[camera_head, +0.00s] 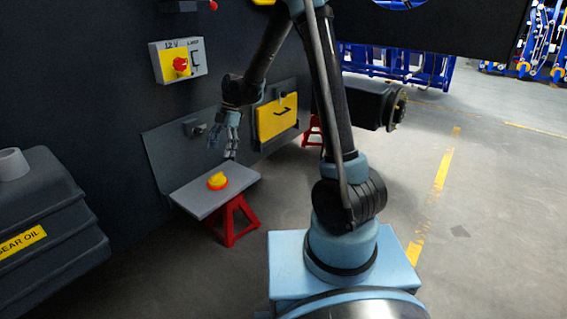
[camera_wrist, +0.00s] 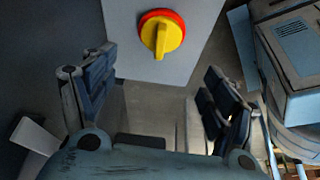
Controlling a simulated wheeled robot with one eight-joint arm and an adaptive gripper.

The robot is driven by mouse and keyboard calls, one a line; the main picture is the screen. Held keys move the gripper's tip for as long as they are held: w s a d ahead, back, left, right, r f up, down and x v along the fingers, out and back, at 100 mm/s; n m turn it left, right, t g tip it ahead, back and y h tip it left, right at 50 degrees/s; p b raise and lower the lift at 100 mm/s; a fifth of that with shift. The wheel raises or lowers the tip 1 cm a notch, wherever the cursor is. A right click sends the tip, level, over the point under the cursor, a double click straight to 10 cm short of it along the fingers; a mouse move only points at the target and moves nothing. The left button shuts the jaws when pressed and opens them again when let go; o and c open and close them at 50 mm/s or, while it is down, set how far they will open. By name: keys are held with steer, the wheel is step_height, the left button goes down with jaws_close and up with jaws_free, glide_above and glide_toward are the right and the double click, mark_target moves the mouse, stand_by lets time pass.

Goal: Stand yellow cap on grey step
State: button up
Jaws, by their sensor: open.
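The yellow cap (camera_head: 217,179), with an orange-red rim, sits on the grey step (camera_head: 192,199) in the head view. In the wrist view the cap (camera_wrist: 162,35) shows as a yellow disc with a raised bar and a red ring, on the light grey step top (camera_wrist: 190,73). My gripper (camera_head: 222,152) is above and behind the cap in the head view, apart from it. In the wrist view the fingers of my gripper (camera_wrist: 158,88) are spread wide with nothing between them; the cap lies beyond the fingertips.
A red stand (camera_head: 233,222) is under the step. A dark wall with a 12 V switch box (camera_head: 178,61) and a yellow panel (camera_head: 277,117) rises behind. A dark gear oil tank (camera_head: 45,215) is at left. Open floor lies to the right.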

steer(key=s+d+r+m+t, duration=0.1)
steer(key=s+d+r+m, duration=0.25)
steer(key=d, duration=0.35)
steer(key=s+d+r+m+t, duration=0.1)
steer(key=s+d+r+m, duration=0.3)
steer(key=d, duration=0.4)
steer(key=s+d+r+m+t, duration=0.1)
steer(key=s+d+r+m, duration=0.15)
steer(key=d+m, duration=0.35)
steer(key=s+d+f+m+t+h, duration=0.1)
steer(key=s+d+f+m, duration=0.1)
steer(key=s+d+m, duration=0.4)
steer(key=s+d+f+m+t+h, duration=0.1)
steer(key=s+d+f+m+h, duration=0.1)
steer(key=s+d+m, duration=0.5)
steer(key=s+d+f, duration=0.1)
steer(key=s+d, duration=0.2)
steer(key=shift+s+f+t, duration=0.2)
steer(key=shift+f+t, duration=0.1)
steer(key=shift+f, duration=0.05)
